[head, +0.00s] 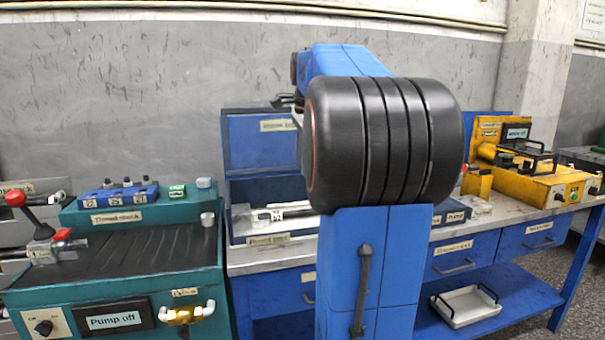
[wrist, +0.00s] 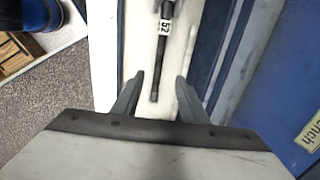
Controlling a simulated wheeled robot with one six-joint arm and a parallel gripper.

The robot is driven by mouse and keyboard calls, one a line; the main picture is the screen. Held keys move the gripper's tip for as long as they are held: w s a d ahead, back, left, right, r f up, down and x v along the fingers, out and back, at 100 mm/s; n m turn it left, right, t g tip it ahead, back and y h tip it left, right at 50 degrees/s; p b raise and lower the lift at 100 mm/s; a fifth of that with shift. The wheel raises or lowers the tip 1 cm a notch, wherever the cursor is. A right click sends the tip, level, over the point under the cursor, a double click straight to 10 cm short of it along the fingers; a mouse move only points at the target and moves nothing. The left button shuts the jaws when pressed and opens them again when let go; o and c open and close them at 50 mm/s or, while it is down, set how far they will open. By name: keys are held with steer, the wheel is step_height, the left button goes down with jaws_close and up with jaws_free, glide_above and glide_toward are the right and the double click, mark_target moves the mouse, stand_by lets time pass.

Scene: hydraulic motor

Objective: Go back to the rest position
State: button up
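In the wrist view my gripper (wrist: 160,75) is open, with its two grey fingers apart. A dark rod-shaped tool with a white "52" tag (wrist: 164,27) lies on a pale surface beyond the fingers. Its lower end shows between them in the picture; no finger touches it visibly. In the head view my blue arm with its large black joint stands in front of the workbench and hides its middle. A tagged tool (head: 287,213) lies in a pale tray on the bench, left of my arm. I cannot clearly make out my gripper in the head view.
A teal pump bench (head: 120,275) stands at left, with a red-knobbed lever (head: 17,199) beside it. The blue workbench (head: 480,255) carries a yellow machine (head: 540,180) at right. A white tray (head: 467,306) sits on its lower shelf. The wall above the bench is bare.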

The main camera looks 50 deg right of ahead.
steer(key=shift+r, duration=0.3)
steer(key=shift+a, duration=0.15)
stand_by(0.3)
steer(key=s+a+f+n, duration=0.2)
steer(key=a+f+n, duration=0.15)
steer(key=a, duration=0.35)
steer(key=s+a+f+n+t, duration=0.1)
steer(key=s+a+f+n, duration=0.15)
steer(key=a+n, duration=0.4)
steer(key=s+a+f+n, duration=0.2)
steer(key=a+f, duration=0.2)
steer(key=a, duration=0.4)
steer(key=s+a+f+n+t, duration=0.1)
steer(key=s+a+f+n, duration=0.5)
steer(key=f, duration=0.2)
steer(key=s+a+f+n+y, duration=0.1)
steer(key=s+a+f+n, duration=0.4)
steer(key=f, duration=0.3)
steer(key=shift+s+a+n+t, duration=0.4)
steer(key=shift+a+n, duration=0.2)
steer(key=shift+n, duration=0.1)
steer(key=shift+c, duration=0.3)
